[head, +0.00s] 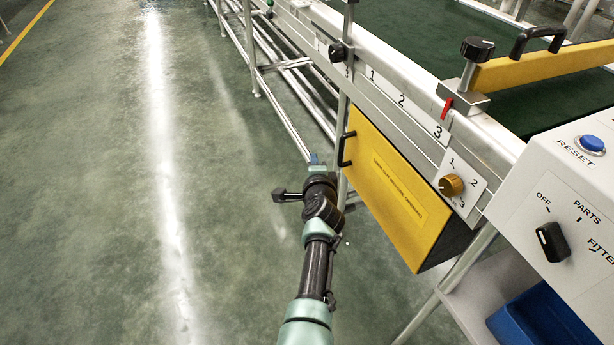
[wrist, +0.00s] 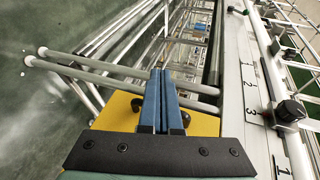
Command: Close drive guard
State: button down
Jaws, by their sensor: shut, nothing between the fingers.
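The drive guard (head: 392,200) is a yellow panel with a printed label, below the conveyor's side rail. Its black bar handle (head: 344,149) is at its left end. A dark side face shows under its right end; I cannot tell how far the guard stands open. My gripper (head: 314,160) is just left of the handle in the head view, its fingers small and partly hidden by my wrist. In the wrist view, my gripper's blue fingers (wrist: 161,72) are together and empty. They lie across the yellow guard (wrist: 112,115), with dark handle ends (wrist: 136,104) on both sides. Contact is unclear.
A brass-coloured knob (head: 451,185) is on the rail right of the guard. A control box (head: 570,200) and blue bin (head: 540,325) stand at right. Metal frame bars (wrist: 120,70) run beyond the fingers. The green floor (head: 90,200) at left is clear.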

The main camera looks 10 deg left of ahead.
jog(key=s+a+r+p, duration=0.3)
jog(key=s+a+p, duration=0.2)
jog(key=a+p, duration=0.1)
jog(key=shift+s+p, duration=0.2)
jog(key=shift+p, duration=0.6)
jog(key=d+r+n+t, duration=0.2)
jog(key=d+r+n, duration=0.1)
jog(key=r, duration=0.9)
jog(key=d+r+n+t, duration=0.2)
jog(key=r+n, duration=0.1)
jog(key=r, duration=1)
jog(key=d+r+n+t, duration=0.2)
jog(key=d+r+n, duration=0.1)
jog(key=r, duration=0.9)
jog(key=s+d+r+n+t+h+p, duration=0.1)
jog(key=s+d+r+n+t, duration=0.2)
jog(key=s+r, duration=1.1)
jog(key=s+d+r+n+t+h+p, duration=0.15)
jog(key=s+r+n+t, duration=0.25)
jog(key=s+r, duration=1)
notch_tip(320, 180, up, 32)
jog(key=p, duration=3.2)
jog(key=shift+r, duration=0.2)
jog(key=shift+w, duration=0.15)
